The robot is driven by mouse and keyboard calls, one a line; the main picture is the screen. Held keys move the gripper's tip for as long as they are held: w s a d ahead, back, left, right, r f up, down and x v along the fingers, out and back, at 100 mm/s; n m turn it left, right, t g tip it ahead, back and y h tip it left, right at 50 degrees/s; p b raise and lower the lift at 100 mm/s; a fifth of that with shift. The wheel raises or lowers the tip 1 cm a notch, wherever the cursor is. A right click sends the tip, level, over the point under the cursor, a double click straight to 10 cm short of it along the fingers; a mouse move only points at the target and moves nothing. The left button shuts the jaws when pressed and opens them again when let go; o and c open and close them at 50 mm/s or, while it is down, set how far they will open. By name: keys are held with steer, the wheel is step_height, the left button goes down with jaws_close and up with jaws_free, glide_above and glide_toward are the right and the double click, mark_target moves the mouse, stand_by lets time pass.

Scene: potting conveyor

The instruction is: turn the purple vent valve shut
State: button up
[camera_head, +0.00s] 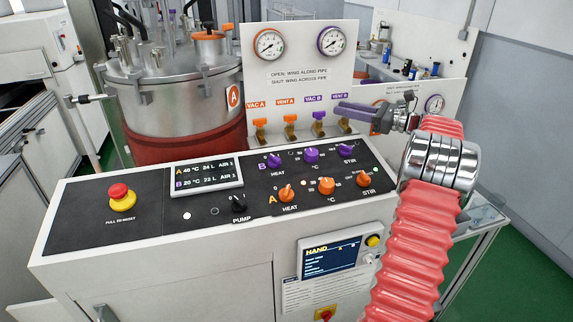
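The purple vent valve, under the label VENT B (340,97), is at the right end of a row of valves on the white upright panel. Its brass body (344,126) shows, but its wing is mostly hidden by my gripper. My gripper (340,110) reaches in from the right, with its two long purple-grey fingers pointing left at this valve. The fingertips overlap the valve's place in the picture. I cannot tell whether they touch the wing or how far they are closed, nor which way the wing stands.
The purple VAC B valve (318,122) stands close to the left, then the orange VENT A valve (290,124) and VAC A valve (260,128). Two gauges (269,44) are above. A knob console (215,212) lies below, and a steel vessel (170,95) is at left.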

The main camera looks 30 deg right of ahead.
steer(key=shift+m+t+h, duration=0.3)
steer(key=shift+m+h, duration=0.1)
steer(key=shift+h, duration=0.2)
